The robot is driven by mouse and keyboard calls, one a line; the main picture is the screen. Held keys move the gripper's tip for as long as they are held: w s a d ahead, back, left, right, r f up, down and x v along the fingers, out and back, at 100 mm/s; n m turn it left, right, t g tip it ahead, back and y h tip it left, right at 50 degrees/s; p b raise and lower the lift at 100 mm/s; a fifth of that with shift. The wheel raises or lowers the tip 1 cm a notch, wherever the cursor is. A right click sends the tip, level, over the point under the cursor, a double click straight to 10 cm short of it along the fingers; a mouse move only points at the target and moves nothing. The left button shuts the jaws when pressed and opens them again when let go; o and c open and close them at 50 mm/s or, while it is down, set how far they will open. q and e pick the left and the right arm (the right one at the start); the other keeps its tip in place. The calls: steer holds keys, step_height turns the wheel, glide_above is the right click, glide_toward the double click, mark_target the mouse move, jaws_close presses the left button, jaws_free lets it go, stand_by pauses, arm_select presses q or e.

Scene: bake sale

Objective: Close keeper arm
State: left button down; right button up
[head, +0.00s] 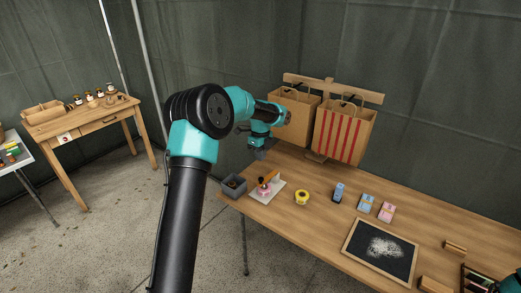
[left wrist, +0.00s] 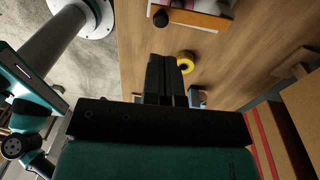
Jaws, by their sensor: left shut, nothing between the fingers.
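I cannot tell for sure which part is the keeper arm. A wooden rack (head: 362,96) stands at the back of the table with dark hooks. A plain brown paper bag (head: 290,112) and a red-striped paper bag (head: 343,137) hang on it. My left gripper (head: 259,155) is shut and empty, in front of and left of the plain bag, above the table. Its shut fingers also show in the left wrist view (left wrist: 166,62), with the table below them. My arm hides part of the plain bag's left side. My right gripper does not show clearly.
On the wooden table (head: 300,225) are a grey box (head: 233,188), a pale board with a pink item (head: 264,189), yellow tape (head: 302,197), small boxes (head: 386,212) and a chalkboard (head: 380,249). A side table (head: 95,121) stands at left.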

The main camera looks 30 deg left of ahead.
mark_target(260, 178)
arm_select(q)
steer(key=f, duration=0.9)
steer(key=shift+s+d, duration=0.2)
steer(key=shift+s, duration=0.15)
steer(key=shift+s+f, duration=0.25)
steer(key=shift+f, duration=0.25)
steer(key=shift+s+f, duration=0.25)
steer(key=shift+f, duration=0.25)
step_height(260, 178, up, 14)
steer(key=shift+s+a+r, duration=0.15)
steer(key=shift+s+a, duration=0.15)
steer(key=shift+a, duration=0.1)
